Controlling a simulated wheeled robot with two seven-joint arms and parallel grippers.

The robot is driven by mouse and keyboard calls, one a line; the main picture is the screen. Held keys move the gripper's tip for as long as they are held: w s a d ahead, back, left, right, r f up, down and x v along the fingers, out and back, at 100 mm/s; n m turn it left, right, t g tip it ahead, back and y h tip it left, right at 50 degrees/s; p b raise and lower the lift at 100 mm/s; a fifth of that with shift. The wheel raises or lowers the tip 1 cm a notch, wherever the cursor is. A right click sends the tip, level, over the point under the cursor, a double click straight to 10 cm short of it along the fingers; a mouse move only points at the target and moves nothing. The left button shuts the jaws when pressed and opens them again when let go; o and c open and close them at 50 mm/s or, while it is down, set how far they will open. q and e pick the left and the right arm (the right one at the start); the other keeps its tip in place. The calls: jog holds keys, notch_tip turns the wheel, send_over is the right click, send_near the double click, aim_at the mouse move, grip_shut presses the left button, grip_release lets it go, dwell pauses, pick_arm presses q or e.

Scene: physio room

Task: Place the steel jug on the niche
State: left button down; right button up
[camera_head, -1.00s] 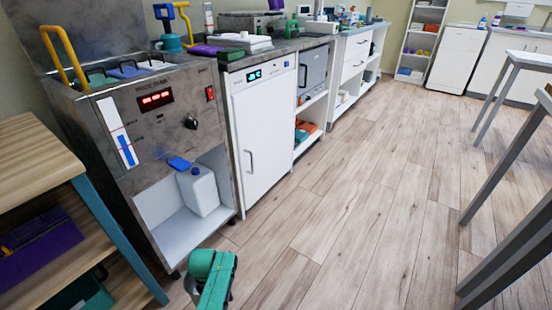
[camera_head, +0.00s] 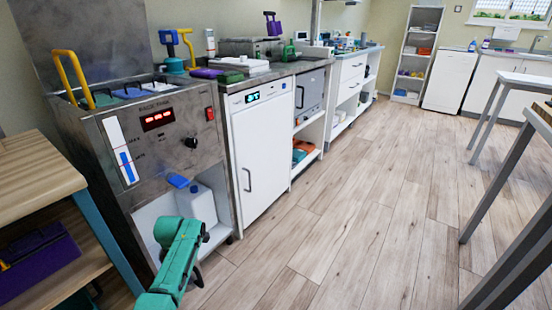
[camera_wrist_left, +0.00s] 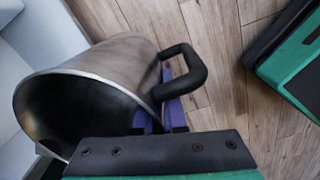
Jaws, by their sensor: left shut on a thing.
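The steel jug (camera_wrist_left: 125,55) shows in the left wrist view, tilted, with its wide mouth to the lower left and a black handle at its right. My left gripper (camera_wrist_left: 172,98) has its purple fingers shut at that handle. In the head view my teal left arm reaches up in front of the niche (camera_head: 150,217), the white open compartment under the steel tank unit. The jug cannot be made out there, and the arm covers part of the niche. White surfaces lie close to the jug's left in the wrist view. My right gripper is not in view.
A white canister (camera_head: 197,203) stands in the niche, partly behind my arm. The steel tank unit (camera_head: 90,130) is above it. A wooden shelf unit (camera_head: 35,185) stands close at the left and a white cabinet (camera_head: 263,160) at the right. The wooden floor (camera_head: 350,200) is clear.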

pick_arm(q)
jog(key=w+d+r+m, duration=0.1)
jog(key=d+r+m, duration=0.3)
jog(key=r+m, duration=0.8)
jog(key=s+d+r+m, duration=0.1)
jog(key=s+d+m, duration=0.2)
jog(key=s+m, duration=0.5)
jog(key=s+d+r+m, duration=0.2)
jog(key=s+d+m, duration=0.25)
jog(key=s, duration=0.45)
notch_tip(320, 180, up, 28)
jog(key=p, duration=3)
jog(key=shift+s+a+f+m, duration=0.15)
jog(key=shift+s+a+m, duration=0.1)
jog(key=shift+a+m, duration=0.15)
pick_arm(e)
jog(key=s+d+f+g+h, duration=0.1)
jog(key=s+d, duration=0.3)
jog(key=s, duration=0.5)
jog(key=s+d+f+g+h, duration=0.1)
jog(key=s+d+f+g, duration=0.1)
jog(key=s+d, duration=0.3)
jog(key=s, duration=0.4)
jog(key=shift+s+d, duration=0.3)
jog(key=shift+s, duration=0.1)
